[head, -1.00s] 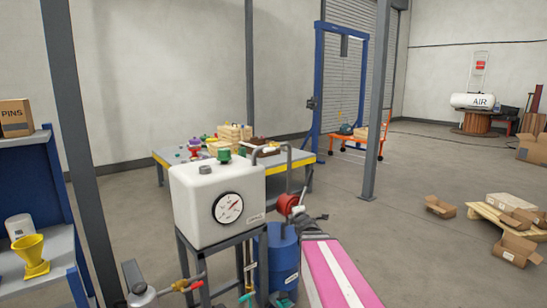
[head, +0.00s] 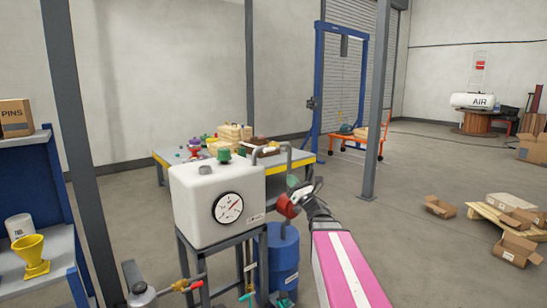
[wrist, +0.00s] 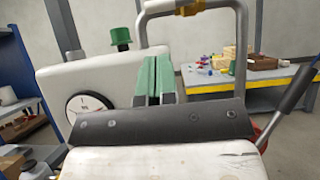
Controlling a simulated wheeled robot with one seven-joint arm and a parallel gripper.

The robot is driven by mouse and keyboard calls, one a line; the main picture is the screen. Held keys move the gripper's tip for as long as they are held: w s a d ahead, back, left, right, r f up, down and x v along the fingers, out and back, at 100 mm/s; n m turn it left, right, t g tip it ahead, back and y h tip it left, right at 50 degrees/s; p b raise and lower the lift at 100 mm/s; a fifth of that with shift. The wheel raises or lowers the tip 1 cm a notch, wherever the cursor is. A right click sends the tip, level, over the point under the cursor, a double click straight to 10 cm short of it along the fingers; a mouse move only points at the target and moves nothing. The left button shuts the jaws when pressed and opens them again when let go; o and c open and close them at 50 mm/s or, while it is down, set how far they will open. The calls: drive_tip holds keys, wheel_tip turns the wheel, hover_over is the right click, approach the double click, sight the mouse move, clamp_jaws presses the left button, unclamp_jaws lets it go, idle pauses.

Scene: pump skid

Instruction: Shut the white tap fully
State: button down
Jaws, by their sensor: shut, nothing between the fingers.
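A pale tap-like fitting (head: 268,150), probably the white tap, sits on the grey bent pipe above the white tank (head: 190,208). It is small, and I cannot make out how far it is turned. In the wrist view a brass-coloured fitting (wrist: 190,8) shows on the pipe at the top edge. My gripper (head: 293,181) is right of the tank, below and right of the pale fitting and apart from it. Its green fingers (wrist: 152,80) are shut with nothing between them, pointing up towards the pipe.
A red round part (head: 287,206) sits just below my gripper, over a blue drum (head: 283,255). A round gauge (head: 228,208) is on the tank's front. A yellow-edged table (head: 300,165) stands behind.

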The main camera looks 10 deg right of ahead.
sight(271, 149)
drive_tip(key=x, duration=1.4)
